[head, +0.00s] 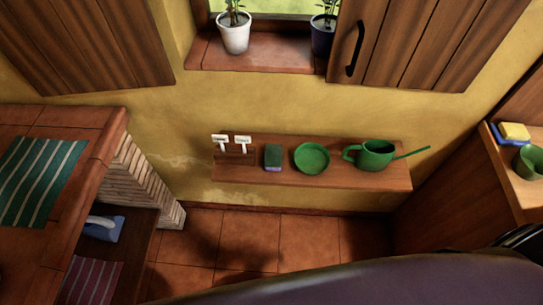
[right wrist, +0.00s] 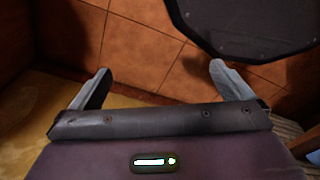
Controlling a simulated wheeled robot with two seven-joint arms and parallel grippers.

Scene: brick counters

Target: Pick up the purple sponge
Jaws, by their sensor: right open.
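The sponge (head: 273,157) stands on the wooden wall shelf (head: 340,180) in the head view. Its face is dark green and a purple strip shows along its lower edge. It sits between two white-handled tools on its left and a green bowl (head: 312,158) on its right. My right gripper (right wrist: 160,68) shows in the right wrist view, with its two grey fingers spread apart and nothing between them. The sponge is not in that view. My left gripper is not in view.
A green watering can (head: 376,155) stands at the shelf's right, its spout pointing right. The white-handled tools (head: 231,142) are at its left end. Brick counter (head: 107,140) stands left, wooden counter (head: 525,190) right. Tiled floor (head: 245,240) below is clear.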

